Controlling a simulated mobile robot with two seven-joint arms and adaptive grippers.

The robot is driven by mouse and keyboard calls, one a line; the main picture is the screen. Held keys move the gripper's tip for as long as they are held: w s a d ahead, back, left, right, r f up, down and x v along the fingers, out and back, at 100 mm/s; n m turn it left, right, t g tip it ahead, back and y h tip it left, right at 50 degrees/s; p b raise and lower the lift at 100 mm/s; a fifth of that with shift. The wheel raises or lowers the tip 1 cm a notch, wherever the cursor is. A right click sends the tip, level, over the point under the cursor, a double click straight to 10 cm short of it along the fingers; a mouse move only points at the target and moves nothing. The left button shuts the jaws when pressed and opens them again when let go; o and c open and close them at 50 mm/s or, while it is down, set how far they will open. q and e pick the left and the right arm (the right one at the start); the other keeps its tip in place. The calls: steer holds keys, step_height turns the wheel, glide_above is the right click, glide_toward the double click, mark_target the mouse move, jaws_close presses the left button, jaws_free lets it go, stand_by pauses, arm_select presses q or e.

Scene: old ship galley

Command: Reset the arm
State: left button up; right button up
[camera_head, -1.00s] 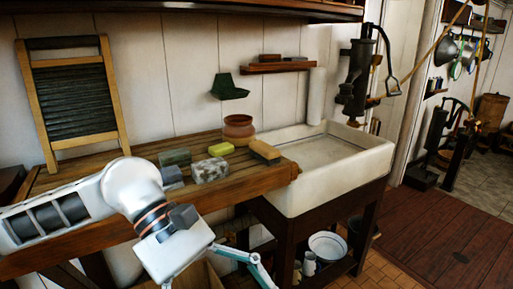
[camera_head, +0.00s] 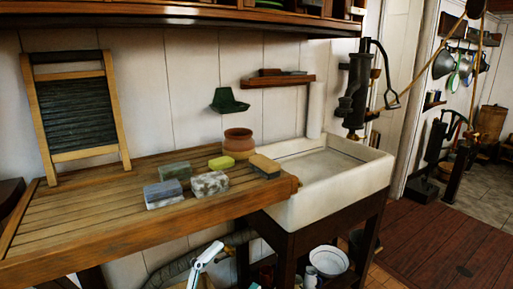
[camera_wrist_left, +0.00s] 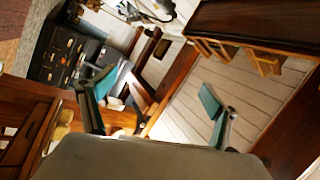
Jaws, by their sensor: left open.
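My left gripper (camera_head: 205,262) shows only in part at the bottom edge of the head view, below the front edge of the wooden drainboard. The rest of the left arm is out of that view. In the left wrist view the left gripper (camera_wrist_left: 155,95) has its two teal-padded fingers spread wide apart with nothing between them. My right gripper is in neither view.
On the drainboard (camera_head: 95,220) stand several soap-like blocks (camera_head: 211,184), a brush (camera_head: 264,166) and a clay pot (camera_head: 238,142). A washboard (camera_head: 77,112) leans on the wall. A white sink (camera_head: 310,200) stands right, with a basin (camera_head: 328,261) below.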

arm_select(q)
steer(key=s+a+f+n+g+y, duration=0.1)
steer(key=s+a+f+n+y, duration=0.1)
steer(key=f, duration=0.6)
steer(key=s+a+f+n+y, duration=0.2)
steer(key=a+f+n+y, duration=0.2)
steer(key=f+n, duration=0.3)
steer(key=s+a+f+n+g+y, duration=0.1)
steer(key=s+a+f+n+y, duration=0.2)
steer(key=f, duration=0.8)
steer(key=shift+a+n+g+y, duration=0.3)
steer(key=shift+a+n+y, duration=0.35)
steer(key=shift+a, duration=0.6)
steer(key=shift+o, duration=0.4)
steer(key=s+a+f+n+g+y, duration=0.2)
steer(key=s+a+f+n+g, duration=0.1)
steer(key=s+f, duration=0.5)
steer(key=shift+s+a+f+n, duration=0.4)
steer(key=shift+a+f, duration=0.15)
steer(key=shift+f, duration=0.25)
